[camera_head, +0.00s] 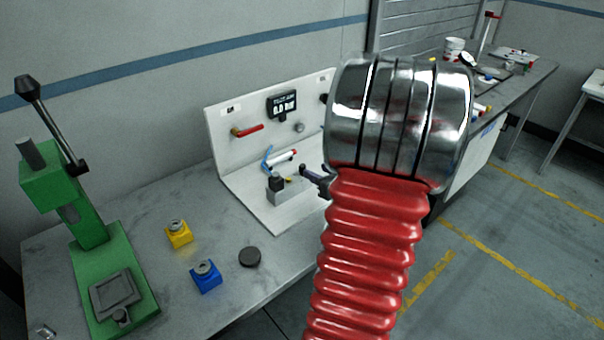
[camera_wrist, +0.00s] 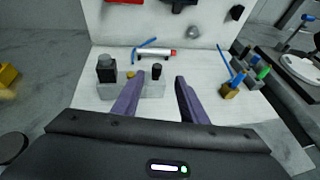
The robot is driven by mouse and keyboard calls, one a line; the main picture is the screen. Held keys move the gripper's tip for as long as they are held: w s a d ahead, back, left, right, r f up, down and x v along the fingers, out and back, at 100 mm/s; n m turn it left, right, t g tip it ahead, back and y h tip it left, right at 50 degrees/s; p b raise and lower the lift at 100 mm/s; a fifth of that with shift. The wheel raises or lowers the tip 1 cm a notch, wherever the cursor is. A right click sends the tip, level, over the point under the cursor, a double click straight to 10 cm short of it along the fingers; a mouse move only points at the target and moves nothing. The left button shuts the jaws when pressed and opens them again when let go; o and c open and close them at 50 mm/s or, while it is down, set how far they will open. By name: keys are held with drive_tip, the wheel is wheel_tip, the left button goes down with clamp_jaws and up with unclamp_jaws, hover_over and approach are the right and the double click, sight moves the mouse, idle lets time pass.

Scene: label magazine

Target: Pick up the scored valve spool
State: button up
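No part is clearly marked as the scored valve spool, and no score is visible at this size. A small dark upright cylinder (camera_wrist: 157,71) stands at the grey block (camera_wrist: 152,90) in the wrist view, seen between my fingertips. A larger black square-based piece (camera_wrist: 106,68) stands at the block's left end, with a small brass-coloured bit (camera_wrist: 130,74) between them. A silver cylinder with a red end (camera_wrist: 155,53) lies behind the block. My gripper (camera_wrist: 160,76) is open with nothing between its fingers. In the head view my arm hides most of my gripper (camera_head: 318,181).
The white panel (camera_head: 233,150) with a red handle (camera_head: 247,130) and a pressure display stands behind. A green press (camera_head: 95,250), yellow block (camera_head: 178,235), blue block (camera_head: 205,277) and dark disc (camera_head: 250,257) are on the grey bench. Small fittings (camera_wrist: 236,82) stand right of my gripper.

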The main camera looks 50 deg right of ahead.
sight(304, 166)
drive_tip(key=shift+w, duration=0.15)
drive_tip(key=shift+x, duration=4.2)
drive_tip(key=shift+f, duration=0.1)
drive_tip(key=shift+a+x, duration=0.1)
drive_tip(key=shift+x, duration=1.2)
drive_tip(key=shift+a+x, duration=0.15)
drive_tip(key=shift+x, duration=1.15)
drive_tip(key=shift+f, duration=0.1)
drive_tip(key=shift+c, duration=0.5)
clamp_jaws()
